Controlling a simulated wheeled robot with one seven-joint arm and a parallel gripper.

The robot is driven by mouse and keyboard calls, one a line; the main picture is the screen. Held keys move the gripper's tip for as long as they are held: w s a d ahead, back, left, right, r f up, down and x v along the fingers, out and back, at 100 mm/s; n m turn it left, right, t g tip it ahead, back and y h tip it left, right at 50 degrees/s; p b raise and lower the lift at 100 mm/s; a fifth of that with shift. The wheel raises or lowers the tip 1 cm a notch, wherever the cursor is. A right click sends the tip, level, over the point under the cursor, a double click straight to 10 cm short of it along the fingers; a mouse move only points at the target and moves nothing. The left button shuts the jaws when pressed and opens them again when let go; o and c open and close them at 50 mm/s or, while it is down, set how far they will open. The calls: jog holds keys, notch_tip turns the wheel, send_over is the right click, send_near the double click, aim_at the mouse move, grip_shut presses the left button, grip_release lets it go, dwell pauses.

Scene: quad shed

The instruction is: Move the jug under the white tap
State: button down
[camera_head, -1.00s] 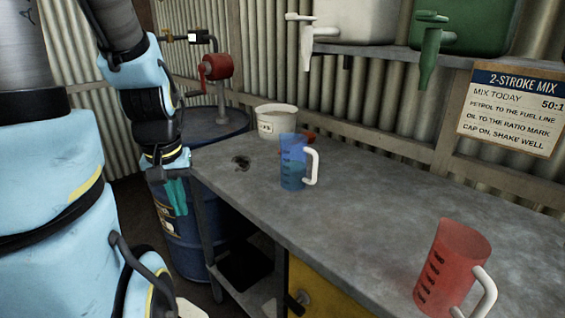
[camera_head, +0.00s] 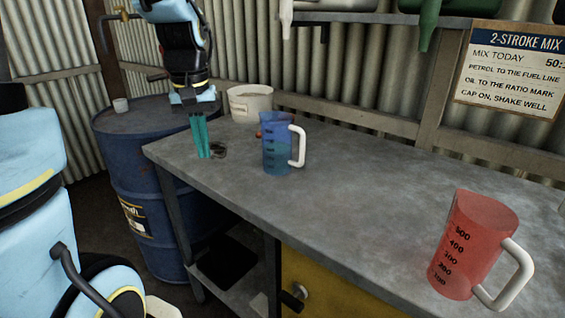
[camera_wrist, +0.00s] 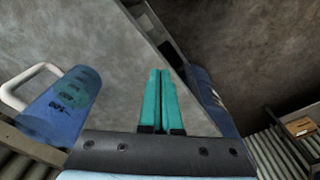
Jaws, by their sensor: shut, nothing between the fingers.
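A blue see-through jug (camera_head: 277,146) with a white handle stands upright on the grey bench, holding some darker liquid. A red jug (camera_head: 466,246) with a white handle and dark marks stands at the front right of the bench. My gripper (camera_head: 203,152), with teal fingers pointing down, is shut and empty over the bench's left end, left of the blue jug and apart from it. In the wrist view the blue jug (camera_wrist: 66,107) is left of my closed fingers (camera_wrist: 160,75). The white tap (camera_head: 286,18) hangs above the bench at the back, partly cut off by the top edge.
A white tub (camera_head: 250,103) stands behind the blue jug. A blue drum (camera_head: 140,200) with a small cup stands left of the bench. A green tap (camera_head: 430,25) hangs farther right. The bench middle is clear.

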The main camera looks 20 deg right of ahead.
jog(key=d+m+b, duration=0.1)
jog(key=d+b, duration=0.2)
jog(key=d, duration=0.5)
notch_tip(320, 180, up, 4)
jog(key=b, duration=0.2)
send_over(283, 143)
jog(key=s+a, duration=0.2)
jog(key=s, duration=0.3)
jog(key=shift+m+g, duration=0.4)
notch_tip(283, 143, down, 9)
jog(key=shift+s+f+p, duration=0.1)
jog(key=shift+f+p, duration=0.05)
jog(key=shift+p, duration=0.2)
jog(key=w, duration=0.1)
jog(key=w+d+p, duration=0.1)
jog(key=w, duration=0.1)
jog(key=shift+f, duration=0.15)
jog(key=shift+w+d, duration=0.25)
jog(key=shift+w, duration=0.15)
jog(key=w+p, duration=0.1)
jog(key=w+d+p, duration=0.1)
jog(key=w, duration=0.1)
jog(key=w+d+p, duration=0.1)
jog(key=w, duration=0.1)
jog(key=shift+w, duration=0.1)
jog(key=shift+w+d, duration=0.15)
jog(key=shift+w, duration=0.05)
